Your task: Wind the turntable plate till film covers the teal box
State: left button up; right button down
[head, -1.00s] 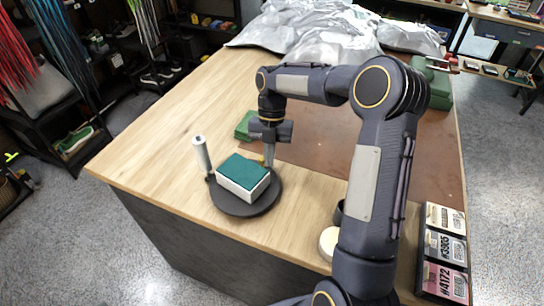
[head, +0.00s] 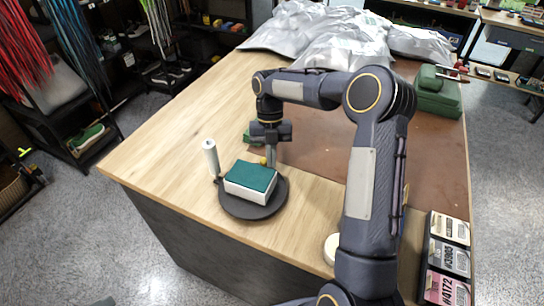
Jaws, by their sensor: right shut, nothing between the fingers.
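The teal box (head: 250,176), teal on top with pale white sides, sits on the dark round turntable plate (head: 242,211). I cannot tell whether the pale sides are film. A white upright film roll (head: 211,158) stands at the plate's left edge. My right gripper (head: 271,163) points down at the plate's far side, just behind the box. It is shut and empty, next to a small yellow knob (head: 263,160); I cannot tell whether they touch. My left gripper is out of view.
A green item (head: 247,137) lies behind the gripper, partly hidden. A brown mat (head: 330,148) covers the table's middle, with a green case (head: 437,95) at its far right. Number plates (head: 448,257) lie front right. The wooden table's left side is clear.

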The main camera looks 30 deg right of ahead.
dwell(0.4)
jog(key=v, duration=0.7)
jog(key=shift+r, duration=0.35)
jog(key=shift+w, duration=0.1)
